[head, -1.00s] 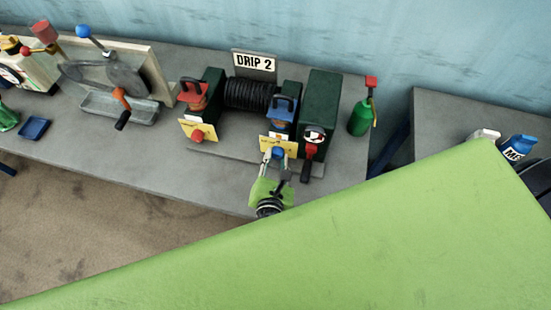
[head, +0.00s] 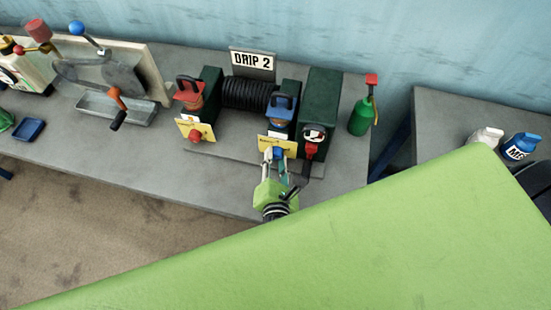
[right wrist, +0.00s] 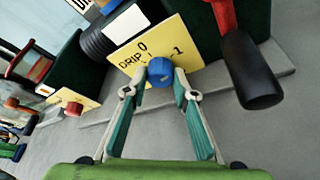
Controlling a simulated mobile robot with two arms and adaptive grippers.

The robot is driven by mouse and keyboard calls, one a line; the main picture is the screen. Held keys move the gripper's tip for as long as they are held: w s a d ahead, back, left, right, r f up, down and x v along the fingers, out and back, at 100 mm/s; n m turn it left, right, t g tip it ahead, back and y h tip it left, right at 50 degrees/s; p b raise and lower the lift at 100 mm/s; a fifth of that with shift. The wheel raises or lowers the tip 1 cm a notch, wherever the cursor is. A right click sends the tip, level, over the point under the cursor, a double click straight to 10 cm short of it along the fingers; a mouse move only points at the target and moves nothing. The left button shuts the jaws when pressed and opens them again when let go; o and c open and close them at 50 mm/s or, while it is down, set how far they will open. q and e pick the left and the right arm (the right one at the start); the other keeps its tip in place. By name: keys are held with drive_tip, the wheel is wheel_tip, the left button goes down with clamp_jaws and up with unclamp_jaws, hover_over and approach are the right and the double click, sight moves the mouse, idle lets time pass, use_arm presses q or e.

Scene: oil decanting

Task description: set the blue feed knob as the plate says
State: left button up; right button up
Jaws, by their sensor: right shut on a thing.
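The blue feed knob (head: 279,153) sits at the front of the right-hand stand, below its blue handle. In the right wrist view the knob (right wrist: 159,72) is before a yellow dial card (right wrist: 150,50) marked "DRIP", "0" and "1". My right gripper (head: 273,158) is shut on the knob, with its fingertips (right wrist: 160,72) at either side. The fingers partly hide the card, and any pointer cannot be made out. The sign plate (head: 252,64) reads "DRIP 2". My left gripper is not in view.
A red knob (head: 195,136) with its own yellow card is on the left stand. A black-gripped red lever (right wrist: 252,70) is close to the right of my right gripper. A green bottle (head: 360,119) stands further right. Bare bench lies in front.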

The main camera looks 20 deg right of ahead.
drive_tip(key=o, duration=1.1)
